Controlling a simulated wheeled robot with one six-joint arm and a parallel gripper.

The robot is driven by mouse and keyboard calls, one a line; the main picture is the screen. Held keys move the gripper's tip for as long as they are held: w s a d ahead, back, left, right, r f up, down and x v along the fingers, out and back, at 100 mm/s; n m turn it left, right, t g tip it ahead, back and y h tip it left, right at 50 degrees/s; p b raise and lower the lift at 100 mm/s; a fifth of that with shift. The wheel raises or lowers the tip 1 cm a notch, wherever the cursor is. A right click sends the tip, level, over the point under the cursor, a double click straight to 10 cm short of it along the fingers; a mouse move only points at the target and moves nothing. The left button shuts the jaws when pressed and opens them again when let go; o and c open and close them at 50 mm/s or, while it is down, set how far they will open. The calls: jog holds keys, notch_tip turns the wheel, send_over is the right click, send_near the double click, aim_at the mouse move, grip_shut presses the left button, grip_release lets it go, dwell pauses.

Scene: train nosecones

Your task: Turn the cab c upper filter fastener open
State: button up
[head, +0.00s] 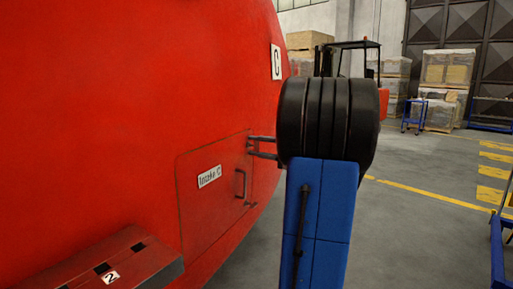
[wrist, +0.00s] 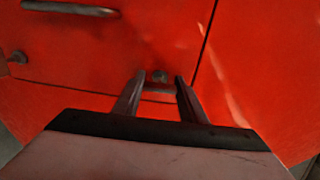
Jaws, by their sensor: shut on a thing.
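The cab C hatch (head: 212,205) is a red panel set flush in the red nosecone, with a white label ending in C and a dark handle (head: 240,187). My gripper (head: 250,147) reaches the hatch's upper right edge from the right. In the wrist view, my gripper's two dark fingers (wrist: 160,80) close around a small grey fastener (wrist: 159,77) near a panel corner. The fingers hide part of it, so its turn angle is hard to tell. The panel looks shut.
A red step box (head: 110,265) marked 2 juts out at the lower left. Open grey floor lies to the right, with a forklift and pallets behind. A blue frame (head: 497,250) stands at the right edge.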

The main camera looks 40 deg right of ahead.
dwell(0.3)
jog(key=o, duration=1.1)
jog(key=shift+c, duration=0.2)
jog(key=v, duration=1.7)
jog(key=shift+s, duration=0.2)
